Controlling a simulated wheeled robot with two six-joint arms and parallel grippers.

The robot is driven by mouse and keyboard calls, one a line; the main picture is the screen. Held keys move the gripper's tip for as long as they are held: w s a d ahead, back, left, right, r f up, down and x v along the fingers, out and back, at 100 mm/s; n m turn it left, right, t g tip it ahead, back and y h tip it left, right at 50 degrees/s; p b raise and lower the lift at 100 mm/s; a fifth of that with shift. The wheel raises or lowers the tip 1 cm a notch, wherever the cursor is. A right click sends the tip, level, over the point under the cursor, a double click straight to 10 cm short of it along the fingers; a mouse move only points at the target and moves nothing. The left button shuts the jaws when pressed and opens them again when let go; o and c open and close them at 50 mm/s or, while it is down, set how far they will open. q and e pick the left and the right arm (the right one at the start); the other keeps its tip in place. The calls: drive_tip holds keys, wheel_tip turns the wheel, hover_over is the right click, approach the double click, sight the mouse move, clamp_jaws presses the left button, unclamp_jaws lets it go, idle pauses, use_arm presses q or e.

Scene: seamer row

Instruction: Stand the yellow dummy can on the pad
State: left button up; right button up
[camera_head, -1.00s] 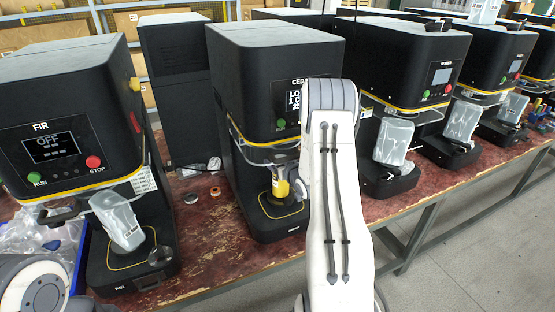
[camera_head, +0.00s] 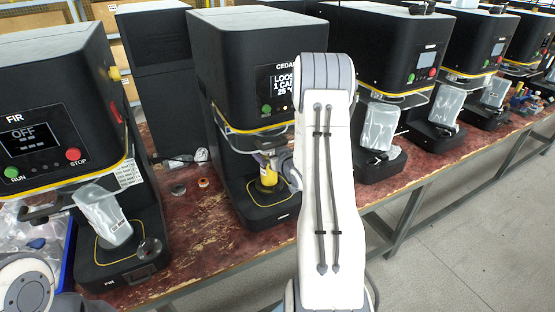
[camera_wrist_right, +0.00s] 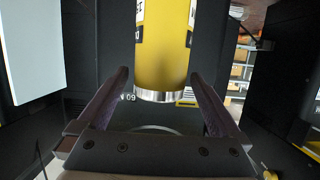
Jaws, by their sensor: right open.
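The yellow can (camera_head: 268,178) with dark labels and a silver rim stands about upright in the bay of the CEDAR machine (camera_head: 245,75). It is over the round pad (camera_head: 255,191) on the machine's base, which has a yellow outline. My right arm hides part of this bay. In the right wrist view the can (camera_wrist_right: 165,45) is between the two fingers of my right gripper (camera_wrist_right: 160,76). The fingers are apart, with gaps showing beside the can. I cannot tell whether the can's bottom touches the pad. My left gripper is out of view.
The FIR machine (camera_head: 60,110) stands at left, reading OFF, with a clear pouch (camera_head: 103,215) in its bay. More black machines (camera_head: 385,60) with pouches line the bench to the right. Two small rings (camera_head: 203,183) lie on the worn red bench (camera_head: 200,220) between FIR and CEDAR.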

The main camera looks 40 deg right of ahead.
drive_tip(key=b+v, duration=0.1)
drive_tip(key=v, duration=0.7)
drive_tip(key=shift+s, duration=0.15)
